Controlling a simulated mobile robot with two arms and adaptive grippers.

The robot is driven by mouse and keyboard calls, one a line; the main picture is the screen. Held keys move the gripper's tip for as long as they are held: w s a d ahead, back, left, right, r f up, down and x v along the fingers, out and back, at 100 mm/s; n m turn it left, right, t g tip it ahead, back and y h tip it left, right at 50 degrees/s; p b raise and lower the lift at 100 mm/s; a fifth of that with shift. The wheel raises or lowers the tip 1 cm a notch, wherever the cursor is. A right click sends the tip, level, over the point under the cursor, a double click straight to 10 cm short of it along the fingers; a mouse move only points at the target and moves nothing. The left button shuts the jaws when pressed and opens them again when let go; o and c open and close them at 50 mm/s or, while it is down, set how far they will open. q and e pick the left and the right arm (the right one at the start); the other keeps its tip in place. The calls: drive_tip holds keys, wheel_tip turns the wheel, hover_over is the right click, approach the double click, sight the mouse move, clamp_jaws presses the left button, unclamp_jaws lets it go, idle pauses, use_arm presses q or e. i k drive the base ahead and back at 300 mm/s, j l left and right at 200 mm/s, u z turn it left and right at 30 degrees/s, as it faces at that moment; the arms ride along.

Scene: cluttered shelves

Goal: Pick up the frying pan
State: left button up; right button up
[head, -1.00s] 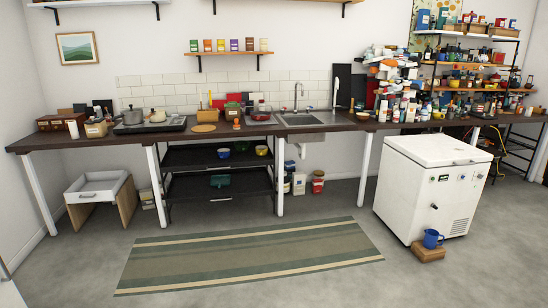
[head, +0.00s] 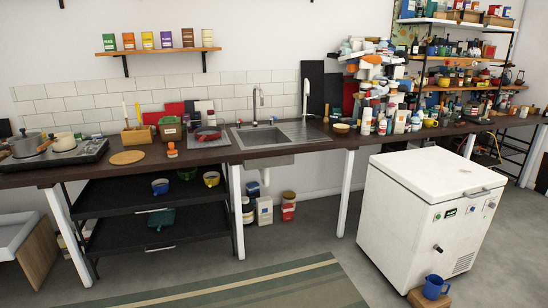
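Neither of my grippers is in view.
The dark wooden counter (head: 180,159) runs along the wall, with a stove (head: 70,155) and pots at left, the sink (head: 262,138), and crowded bottles at right. A striped rug (head: 270,290) lies on open floor.

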sight(209, 132)
drive_tip(key=i, duration=2.15)
